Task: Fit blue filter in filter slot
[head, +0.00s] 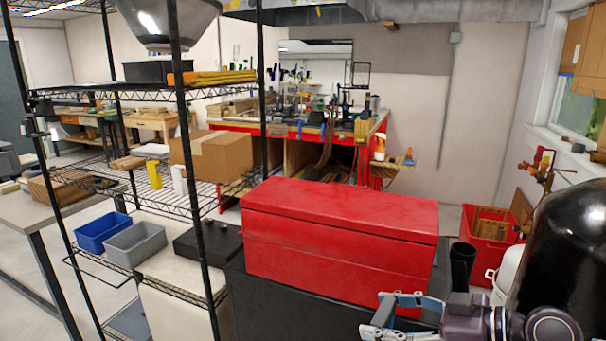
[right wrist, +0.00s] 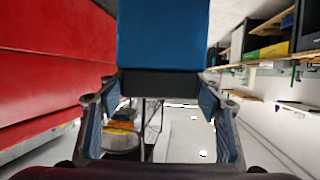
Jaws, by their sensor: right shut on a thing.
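My right gripper (head: 385,312) is low at the right of the head view, in front of the red toolbox. It also shows in the right wrist view (right wrist: 162,85), its two blue-padded fingers closed on either side of the blue filter (right wrist: 163,35). The filter is a flat-faced blue block with a black band along its lower edge in that view, running up out of the frame. I cannot make the filter out in the head view. I cannot identify a filter slot in either view. My left gripper is not in view.
The red toolbox (head: 340,225) stands on a black surface close to my right gripper. A wire shelf rack (head: 190,90) stands left, with a blue bin (head: 103,232), a grey bin (head: 136,243) and a cardboard box (head: 213,157). A red workbench (head: 375,130) is behind.

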